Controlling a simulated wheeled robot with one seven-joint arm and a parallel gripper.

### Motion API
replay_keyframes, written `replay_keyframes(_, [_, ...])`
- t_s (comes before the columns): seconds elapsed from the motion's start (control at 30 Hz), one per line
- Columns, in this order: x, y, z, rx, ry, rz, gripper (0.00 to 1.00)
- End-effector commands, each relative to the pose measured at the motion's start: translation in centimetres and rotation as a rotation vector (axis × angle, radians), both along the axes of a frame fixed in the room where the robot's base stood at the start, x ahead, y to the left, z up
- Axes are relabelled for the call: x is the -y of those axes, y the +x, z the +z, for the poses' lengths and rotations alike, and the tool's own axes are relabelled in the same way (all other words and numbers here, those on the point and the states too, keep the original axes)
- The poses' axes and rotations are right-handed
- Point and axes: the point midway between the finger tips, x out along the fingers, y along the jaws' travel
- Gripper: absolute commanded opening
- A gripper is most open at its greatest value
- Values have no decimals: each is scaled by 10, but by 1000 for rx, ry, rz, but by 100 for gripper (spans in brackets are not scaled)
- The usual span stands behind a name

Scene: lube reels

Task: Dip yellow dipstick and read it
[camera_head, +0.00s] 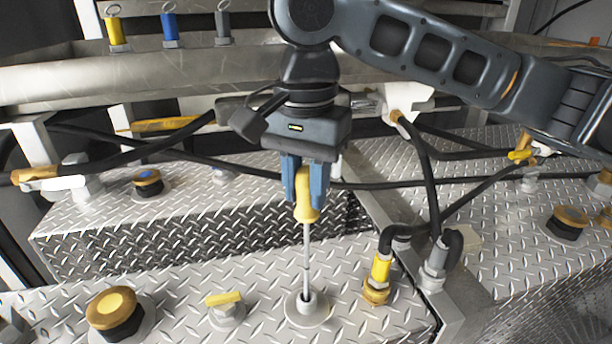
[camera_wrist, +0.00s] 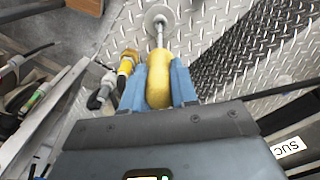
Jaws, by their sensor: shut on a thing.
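The yellow dipstick (camera_head: 307,208) has a yellow handle and a thin metal rod. My gripper (camera_head: 305,196) has blue fingers shut on the handle and holds it upright above the diamond-plate tank top. The rod runs down to the round metal dipstick port (camera_head: 307,309), and its lower end is at or inside the port opening; how deep I cannot tell. In the wrist view the yellow handle (camera_wrist: 159,82) lies between the blue fingers (camera_wrist: 159,88), with the rod leading to the port (camera_wrist: 158,17). Any markings on the rod are too small to read.
A brass cap with yellow top (camera_head: 112,309) and a yellow-handled fitting (camera_head: 225,308) stand left of the port. A yellow-banded hose fitting (camera_head: 379,276) stands to its right, with black hoses behind. Yellow, blue and grey dispensing fittings (camera_head: 169,25) line the rail at the back.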

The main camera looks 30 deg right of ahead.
Motion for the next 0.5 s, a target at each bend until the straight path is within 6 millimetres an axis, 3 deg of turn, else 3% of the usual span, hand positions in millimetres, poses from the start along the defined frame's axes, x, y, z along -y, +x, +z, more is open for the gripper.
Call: replay_keyframes(0.5, [0, 0, -31, 1, -1, -1, 0])
